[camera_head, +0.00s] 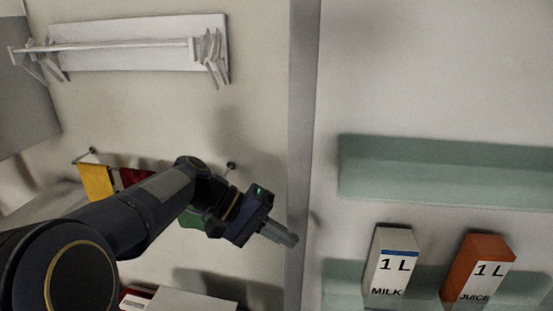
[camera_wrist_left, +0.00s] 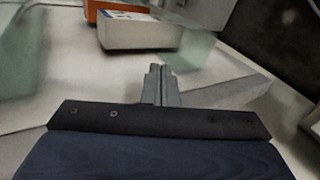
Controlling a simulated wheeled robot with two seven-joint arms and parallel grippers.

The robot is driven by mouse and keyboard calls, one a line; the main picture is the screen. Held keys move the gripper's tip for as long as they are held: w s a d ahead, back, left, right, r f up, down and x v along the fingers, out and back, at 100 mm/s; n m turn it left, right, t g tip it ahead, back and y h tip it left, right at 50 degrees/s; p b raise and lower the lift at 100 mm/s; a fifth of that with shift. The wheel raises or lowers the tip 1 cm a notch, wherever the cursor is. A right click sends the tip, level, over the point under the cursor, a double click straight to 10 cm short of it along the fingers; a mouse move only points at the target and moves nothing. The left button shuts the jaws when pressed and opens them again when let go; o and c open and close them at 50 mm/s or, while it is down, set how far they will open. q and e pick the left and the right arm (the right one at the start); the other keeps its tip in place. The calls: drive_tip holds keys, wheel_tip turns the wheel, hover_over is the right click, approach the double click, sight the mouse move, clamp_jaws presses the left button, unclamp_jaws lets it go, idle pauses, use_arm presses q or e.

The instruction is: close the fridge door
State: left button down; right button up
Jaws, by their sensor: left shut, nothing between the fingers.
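The fridge door (camera_head: 345,100) stands open on the right of the head view, with its pale inner side and shelves facing me. Its grey edge strip (camera_head: 302,130) runs from top to bottom near the middle, and a grey edge shows in the left wrist view (camera_wrist_left: 228,92). My left gripper (camera_head: 290,240) is shut and empty, its fingertips close to the edge strip in the picture. I cannot tell whether they touch it. The shut fingers also show in the left wrist view (camera_wrist_left: 160,78). My right gripper is not in view.
The door carries a greenish shelf (camera_head: 430,175), a milk carton (camera_head: 392,262) and a juice carton (camera_head: 480,265). On the wall at left are a white rack (camera_head: 130,45) and hanging yellow (camera_head: 96,181) and red cloths. A pale box (camera_head: 185,300) lies below my left arm.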

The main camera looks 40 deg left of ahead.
use_arm(q)
drive_tip(key=s+a+r+n+t+h+p, duration=0.15)
drive_tip(key=a+r+t, duration=0.25)
drive_tip(key=a, duration=0.8)
drive_tip(key=s+a+r+n+t+y, duration=0.15)
drive_tip(key=a+r+t, duration=0.25)
drive_tip(key=a, duration=0.8)
drive_tip(key=shift+m+h, duration=0.4)
drive_tip(key=shift+h, duration=0.2)
drive_tip(key=p+x, duration=0.1)
drive_tip(key=x, duration=0.8)
drive_tip(key=p+x, duration=0.2)
drive_tip(key=x, duration=0.8)
drive_tip(key=shift+d+r, duration=0.2)
drive_tip(key=shift+d, duration=0.15)
drive_tip(key=s+d, duration=0.1)
drive_tip(key=s+d+p, duration=0.1)
drive_tip(key=shift+s+d+f, duration=0.2)
drive_tip(key=shift+s+d, duration=0.1)
drive_tip(key=shift+s, duration=0.05)
drive_tip(key=shift+s+d, duration=0.1)
drive_tip(key=shift+s, duration=0.05)
